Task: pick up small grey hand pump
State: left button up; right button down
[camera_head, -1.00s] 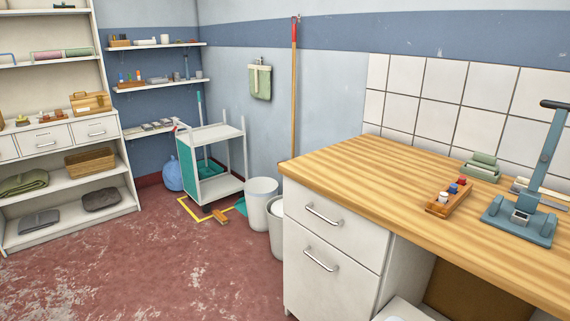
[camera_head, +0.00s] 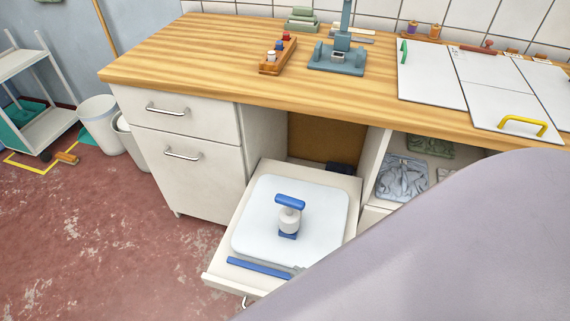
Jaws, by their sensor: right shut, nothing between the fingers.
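A small pump-like thing with a pale grey-white body, a blue crossbar handle and a blue foot (camera_head: 289,219) stands upright on a white rounded pad (camera_head: 329,233). The pad lies on a pulled-out shelf or drawer (camera_head: 227,272) below the counter. A larger blue-grey lever device (camera_head: 338,58) stands on the counter; its top is cut off. A big lilac-grey part of my right arm fills the lower right. Neither gripper's fingers show, and nothing is seen touching the pump.
The wooden counter (camera_head: 200,50) holds a small wooden tray with bottles (camera_head: 276,56), green blocks (camera_head: 302,19) and white panels (camera_head: 432,72) with green and yellow handles. A blue bar (camera_head: 259,268) lies at the pad's front edge.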

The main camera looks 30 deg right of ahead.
aim_at(287, 223)
jog(key=z, duration=1.05)
